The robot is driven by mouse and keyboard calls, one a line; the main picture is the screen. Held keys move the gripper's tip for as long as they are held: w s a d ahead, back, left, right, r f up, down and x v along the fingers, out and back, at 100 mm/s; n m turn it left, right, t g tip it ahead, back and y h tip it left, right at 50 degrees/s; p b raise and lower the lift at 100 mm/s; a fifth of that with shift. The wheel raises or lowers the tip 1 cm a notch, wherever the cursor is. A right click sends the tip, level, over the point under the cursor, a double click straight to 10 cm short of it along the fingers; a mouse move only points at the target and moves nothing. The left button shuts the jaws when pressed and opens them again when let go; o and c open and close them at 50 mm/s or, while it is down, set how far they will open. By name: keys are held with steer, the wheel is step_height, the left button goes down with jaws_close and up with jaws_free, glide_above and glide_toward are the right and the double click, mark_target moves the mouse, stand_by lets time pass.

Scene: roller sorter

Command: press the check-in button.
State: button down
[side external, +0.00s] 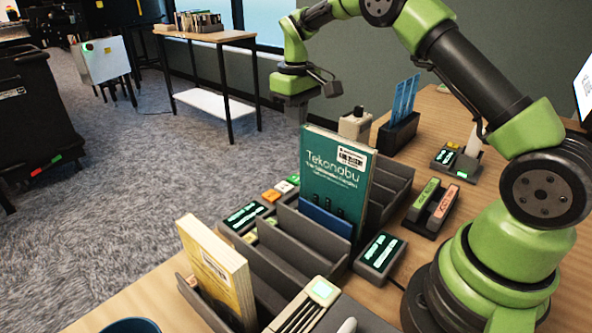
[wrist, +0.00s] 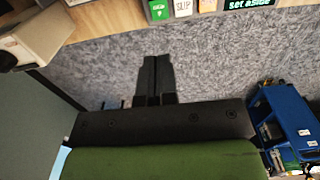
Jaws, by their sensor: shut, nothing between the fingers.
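A row of square buttons stands behind the rollers' dark dividers in the side view: green (side external: 293,179), white (side external: 283,187) and orange (side external: 270,196). The wrist view shows the green button (wrist: 158,9), a white one marked SLIP (wrist: 183,7) and an orange one (wrist: 207,4) at the top edge. I cannot read which one is labelled check-in.
A teal book (side external: 335,180) stands upright in the dark slotted rack (side external: 318,240), close to my gripper. A yellow book (side external: 215,270) stands at the front left. A beige device (side external: 355,124) is right of my gripper. A "set aside" display (wrist: 250,4) adjoins the buttons.

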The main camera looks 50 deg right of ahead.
mark_target(296, 179)
step_height(296, 179, down, 13)
steer(key=shift+f, duration=0.15)
stand_by(0.4)
steer(key=shift+f, duration=1.05)
steer(key=shift+s, duration=0.1)
steer(key=r, duration=0.9)
steer(key=shift+w, duration=0.2)
steer(key=shift+r, duration=0.15)
